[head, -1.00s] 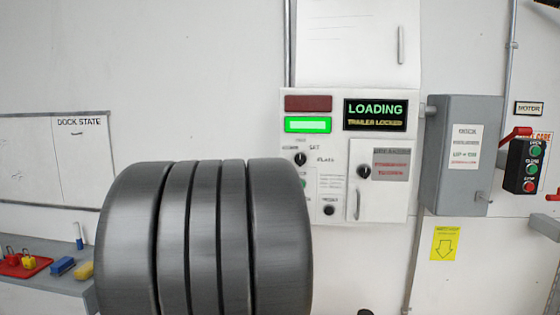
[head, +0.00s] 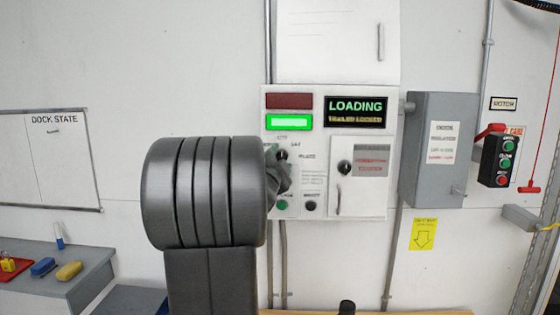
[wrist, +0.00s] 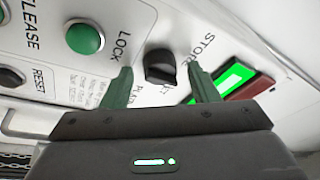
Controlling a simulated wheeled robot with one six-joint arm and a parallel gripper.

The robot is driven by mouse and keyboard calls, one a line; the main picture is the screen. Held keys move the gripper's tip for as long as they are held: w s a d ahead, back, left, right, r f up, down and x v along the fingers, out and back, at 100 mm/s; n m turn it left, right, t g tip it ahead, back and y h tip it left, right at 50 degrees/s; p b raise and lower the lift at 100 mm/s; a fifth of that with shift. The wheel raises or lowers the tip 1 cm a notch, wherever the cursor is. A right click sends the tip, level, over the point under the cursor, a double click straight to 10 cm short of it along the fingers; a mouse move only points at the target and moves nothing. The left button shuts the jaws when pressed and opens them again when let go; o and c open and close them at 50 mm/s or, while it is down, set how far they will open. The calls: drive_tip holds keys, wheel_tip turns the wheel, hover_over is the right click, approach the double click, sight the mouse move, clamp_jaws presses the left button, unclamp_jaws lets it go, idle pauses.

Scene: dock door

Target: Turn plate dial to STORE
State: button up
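The plate dial (wrist: 160,68) is a small black round knob on the white control panel. In the wrist view the word STORE is printed to its upper right, and another label is partly hidden below it. I cannot tell where its pointer is set. My gripper (wrist: 159,75) is open, with one green-grey finger on each side of the dial and a visible gap to both. In the head view the dial (head: 282,155) shows just above my gripper (head: 280,178), which is in front of the panel and partly hidden by my arm.
A green button (wrist: 85,38) marked LOCK and a dark RESET knob (wrist: 12,77) are nearby on the panel. A lit green lamp (head: 289,122) sits above the dial, under a dark red one. The display (head: 357,112) reads LOADING, TRAILER LOCKED. A small door (head: 360,195) is at right.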

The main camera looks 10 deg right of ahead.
drive_tip(key=c, duration=0.9)
